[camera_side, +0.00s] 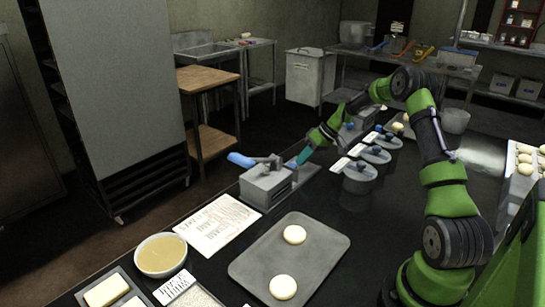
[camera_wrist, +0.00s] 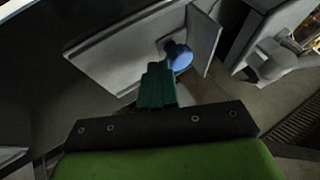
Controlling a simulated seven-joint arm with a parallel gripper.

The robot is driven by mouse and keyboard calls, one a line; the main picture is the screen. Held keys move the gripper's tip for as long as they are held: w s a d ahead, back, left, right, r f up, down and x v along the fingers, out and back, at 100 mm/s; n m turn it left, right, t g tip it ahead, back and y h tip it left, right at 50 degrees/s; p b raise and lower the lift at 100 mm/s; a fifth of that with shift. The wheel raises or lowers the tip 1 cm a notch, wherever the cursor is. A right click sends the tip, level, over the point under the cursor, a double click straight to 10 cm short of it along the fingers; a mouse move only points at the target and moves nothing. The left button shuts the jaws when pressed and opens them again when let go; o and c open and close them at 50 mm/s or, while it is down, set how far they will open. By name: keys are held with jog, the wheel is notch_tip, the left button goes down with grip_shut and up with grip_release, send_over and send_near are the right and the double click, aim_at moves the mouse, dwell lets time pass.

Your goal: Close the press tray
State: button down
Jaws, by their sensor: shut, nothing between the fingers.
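The press (camera_side: 265,188) is a grey box on the dark counter, with a blue lever handle (camera_side: 242,160) on top. In the wrist view, a blue knob (camera_wrist: 180,56) stands by a grey panel (camera_wrist: 125,50), which seems to be part of the press. My gripper (camera_side: 303,156) has teal fingers and is shut and empty, just right of the press top. In the wrist view, the fingertips (camera_wrist: 158,70) are close beside the knob and overlap it in the picture; contact cannot be told.
A baking tray (camera_side: 250,266) with two dough rounds and a printed sheet (camera_side: 217,223) lie in front of the press. A bowl (camera_side: 161,255) stands at the front left. Several grey round-bodied containers (camera_side: 360,180) stand right of the press, near my arm.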

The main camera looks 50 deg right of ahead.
jog(key=shift+a, duration=2.4)
